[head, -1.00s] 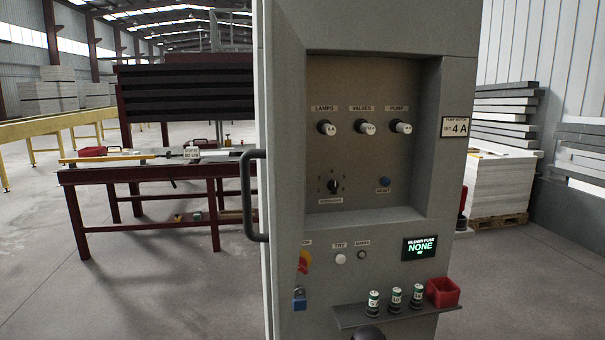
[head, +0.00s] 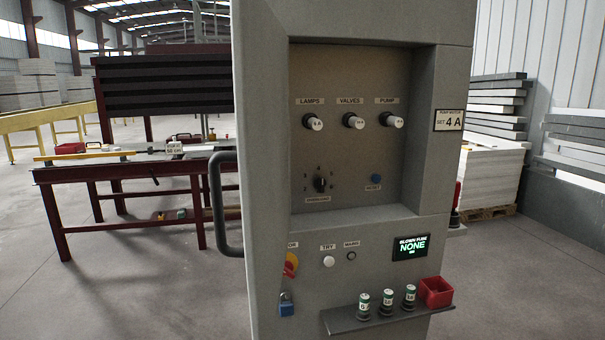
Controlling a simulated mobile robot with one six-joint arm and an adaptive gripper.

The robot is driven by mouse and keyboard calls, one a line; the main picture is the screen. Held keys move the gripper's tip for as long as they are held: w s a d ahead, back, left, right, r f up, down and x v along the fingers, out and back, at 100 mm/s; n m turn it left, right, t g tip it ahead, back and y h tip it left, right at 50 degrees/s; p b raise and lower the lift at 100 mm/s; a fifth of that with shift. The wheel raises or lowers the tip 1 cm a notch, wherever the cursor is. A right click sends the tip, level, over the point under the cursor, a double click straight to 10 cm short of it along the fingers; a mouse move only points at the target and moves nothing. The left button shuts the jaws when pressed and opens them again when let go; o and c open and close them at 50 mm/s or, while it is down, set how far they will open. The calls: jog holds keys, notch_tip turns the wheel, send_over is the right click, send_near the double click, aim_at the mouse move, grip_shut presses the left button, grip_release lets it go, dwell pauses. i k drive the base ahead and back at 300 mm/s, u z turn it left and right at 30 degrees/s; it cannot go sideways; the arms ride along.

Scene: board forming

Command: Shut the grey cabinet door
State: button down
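The grey cabinet (head: 455,190) stands close in front of me, with its recessed panel exposed. The grey door (head: 258,120) stands open at the cabinet's left side and shows nearly edge-on. Its dark, bow-shaped handle (head: 222,205) sticks out to the left. The door's far face and its hinges cannot be made out. My gripper is not in view.
A shelf (head: 380,318) with several fuses and a red bin (head: 435,292) juts from the cabinet's lower front. A blue padlock (head: 287,304) hangs at lower left. A dark red table (head: 120,175) stands behind at left. Floor at left is clear.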

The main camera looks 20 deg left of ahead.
aim_at(259, 40)
jog(key=u, duration=0.5)
jog(key=k, duration=0.1)
jog(key=z, duration=2)
jog(key=k, duration=0.8)
jog(key=z, duration=0.85)
jog(key=k, duration=0.2)
jog(key=u, duration=2.75)
